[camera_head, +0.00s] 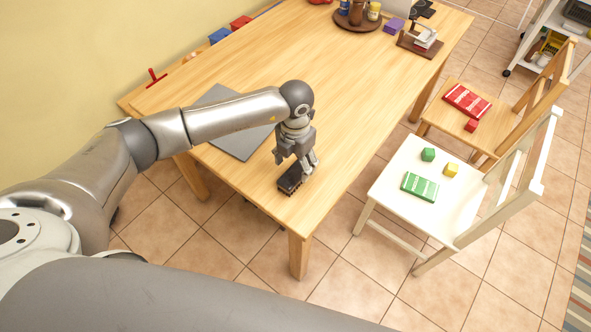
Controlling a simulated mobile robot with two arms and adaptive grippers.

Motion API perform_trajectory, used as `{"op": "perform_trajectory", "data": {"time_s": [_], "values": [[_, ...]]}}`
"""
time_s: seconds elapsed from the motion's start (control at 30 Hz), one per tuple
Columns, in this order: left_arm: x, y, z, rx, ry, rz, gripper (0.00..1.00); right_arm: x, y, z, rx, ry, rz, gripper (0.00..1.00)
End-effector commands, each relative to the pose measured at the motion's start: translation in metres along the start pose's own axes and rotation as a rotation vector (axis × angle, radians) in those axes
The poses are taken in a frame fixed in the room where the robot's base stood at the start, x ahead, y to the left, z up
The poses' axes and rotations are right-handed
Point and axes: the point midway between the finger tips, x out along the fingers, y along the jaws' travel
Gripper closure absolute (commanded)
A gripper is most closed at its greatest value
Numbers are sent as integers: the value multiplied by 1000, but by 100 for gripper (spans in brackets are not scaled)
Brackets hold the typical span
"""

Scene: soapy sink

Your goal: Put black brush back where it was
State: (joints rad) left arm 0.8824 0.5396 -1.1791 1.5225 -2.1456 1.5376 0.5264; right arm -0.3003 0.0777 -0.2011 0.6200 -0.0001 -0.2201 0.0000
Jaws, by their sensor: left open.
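The black brush (290,181) lies on the wooden table (300,62) near its front corner. My left gripper (298,167) points down right over the brush, its fingers close to it. The gripper is open; from this view I cannot tell whether its fingers touch the brush. The gripper hides part of the brush's upper side. My right gripper is not in view.
A white chair (405,205) with green and yellow blocks and a wooden chair (478,138) with red blocks stand at right. A round tray (357,24) with jars stands at the far end. The table's middle is clear.

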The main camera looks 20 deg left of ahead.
Motion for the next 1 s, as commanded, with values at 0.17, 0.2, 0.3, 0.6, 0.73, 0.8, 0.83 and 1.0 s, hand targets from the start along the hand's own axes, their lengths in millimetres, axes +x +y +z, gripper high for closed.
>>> {"op": "perform_trajectory", "data": {"time_s": [0.17,0.2,0.3,0.6,0.73,0.8,0.83,1.0], "values": [[-39,0,1,1,-5,2,34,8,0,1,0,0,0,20],[-46,1,1,1,-5,1,34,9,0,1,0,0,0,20],[-61,0,1,-1,-4,1,34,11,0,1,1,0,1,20],[-76,0,0,0,0,1,34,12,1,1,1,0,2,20],[-76,0,0,0,0,1,34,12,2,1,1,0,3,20],[-76,0,0,0,0,1,34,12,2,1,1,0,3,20],[-76,0,0,0,0,1,34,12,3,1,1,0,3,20],[-76,0,0,0,-1,0,34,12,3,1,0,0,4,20]]}}
